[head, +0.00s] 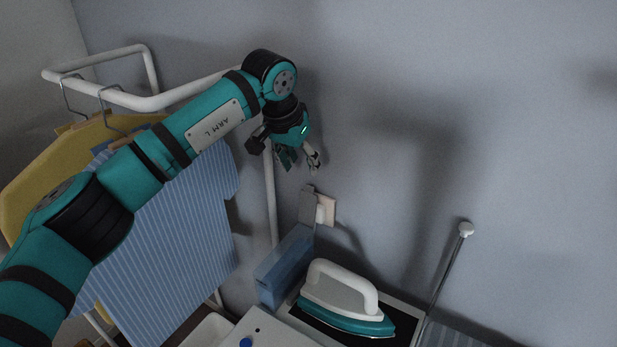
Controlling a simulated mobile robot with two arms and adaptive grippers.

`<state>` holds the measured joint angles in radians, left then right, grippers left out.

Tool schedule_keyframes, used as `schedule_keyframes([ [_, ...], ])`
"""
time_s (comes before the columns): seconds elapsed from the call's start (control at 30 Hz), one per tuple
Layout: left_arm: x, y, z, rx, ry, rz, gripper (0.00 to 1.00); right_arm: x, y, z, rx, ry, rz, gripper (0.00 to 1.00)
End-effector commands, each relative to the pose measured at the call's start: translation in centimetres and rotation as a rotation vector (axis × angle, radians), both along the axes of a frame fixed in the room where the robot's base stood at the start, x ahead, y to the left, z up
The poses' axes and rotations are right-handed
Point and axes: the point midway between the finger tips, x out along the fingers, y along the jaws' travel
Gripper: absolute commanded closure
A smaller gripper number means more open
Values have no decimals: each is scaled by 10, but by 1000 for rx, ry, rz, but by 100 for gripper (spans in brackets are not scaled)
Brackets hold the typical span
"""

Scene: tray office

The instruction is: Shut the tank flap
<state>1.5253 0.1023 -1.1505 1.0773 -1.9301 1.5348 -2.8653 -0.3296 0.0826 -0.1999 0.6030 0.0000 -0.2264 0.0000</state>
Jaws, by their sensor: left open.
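The blue water tank (284,268) stands on the left side of the iron station. A thin grey flap (308,206) stands up at the tank's far end, so it appears raised and open. My left gripper (300,161) is open and empty. It hangs above the flap in the picture, with its fingers pointing down, apart from the flap. The tank's top opening is hard to make out in the dim light. My right gripper is not in view.
A white and teal iron (345,300) rests on the station beside the tank. A beige wall socket (327,209) is behind the flap. A thin metal rod (447,268) rises at the right. A striped blue shirt (180,255) hangs from a white rack (150,101) at the left.

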Motion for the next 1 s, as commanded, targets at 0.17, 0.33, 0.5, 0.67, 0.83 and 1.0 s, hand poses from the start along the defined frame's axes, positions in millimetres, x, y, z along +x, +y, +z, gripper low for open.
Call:
schedule_keyframes([
  [0.17,11,-10,-33,-2,5,0,54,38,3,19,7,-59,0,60],
  [0.33,20,-16,-59,-2,2,1,54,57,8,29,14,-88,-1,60],
  [0.5,25,-18,-74,-1,1,1,54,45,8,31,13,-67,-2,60],
  [0.67,26,-19,-77,-1,-1,0,54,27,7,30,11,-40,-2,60],
  [0.83,26,-19,-77,-1,-1,0,54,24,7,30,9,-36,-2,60],
  [1.0,26,-19,-77,-1,-1,1,76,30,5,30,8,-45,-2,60],
])
